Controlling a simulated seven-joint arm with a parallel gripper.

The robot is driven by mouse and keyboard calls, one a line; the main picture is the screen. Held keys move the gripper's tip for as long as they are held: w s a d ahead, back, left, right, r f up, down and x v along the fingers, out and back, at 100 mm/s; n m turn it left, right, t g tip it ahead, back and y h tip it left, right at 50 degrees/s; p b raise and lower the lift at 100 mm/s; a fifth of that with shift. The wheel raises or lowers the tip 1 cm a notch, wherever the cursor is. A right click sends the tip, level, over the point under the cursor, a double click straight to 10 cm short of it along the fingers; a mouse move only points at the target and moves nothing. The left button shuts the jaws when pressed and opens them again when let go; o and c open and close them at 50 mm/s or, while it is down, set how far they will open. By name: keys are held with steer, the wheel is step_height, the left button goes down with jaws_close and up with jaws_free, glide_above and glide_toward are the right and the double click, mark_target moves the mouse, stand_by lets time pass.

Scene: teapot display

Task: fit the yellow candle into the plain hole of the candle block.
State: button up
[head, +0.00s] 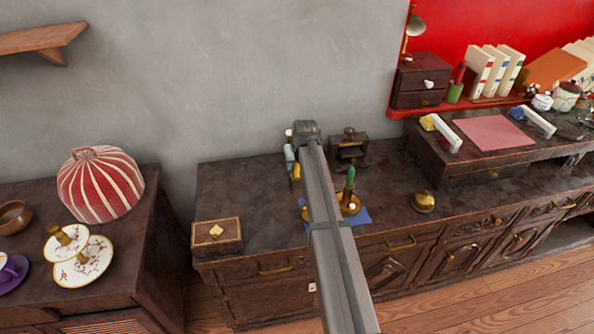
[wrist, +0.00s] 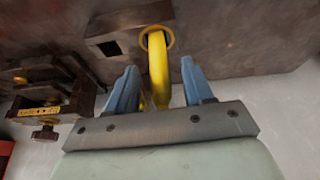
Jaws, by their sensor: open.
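In the wrist view the yellow candle (wrist: 157,72) stands between the two blue fingers of my gripper (wrist: 156,88), with a gap on both sides. The gripper is open. The candle's far end meets a round, yellow-rimmed hole in a dark brown block (wrist: 88,27); how deep it sits cannot be told. A square hole (wrist: 108,48) without a coloured rim lies beside it, empty. In the head view my gripper (head: 292,162) is at the back of the dark cabinet, with the yellow candle (head: 297,172) beside its fingers. My arm hides most of the block there.
A dark press-like stand (head: 350,150) is right of my gripper and shows in the wrist view (wrist: 45,95). A green candle (head: 350,178) stands in a brass holder near a blue cloth (head: 362,216). A wooden box (head: 217,247) sits front left. The cabinet top behind it is clear.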

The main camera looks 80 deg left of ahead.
steer(key=shift+x, duration=1.2)
jaws_close()
steer(key=shift+r, duration=0.1)
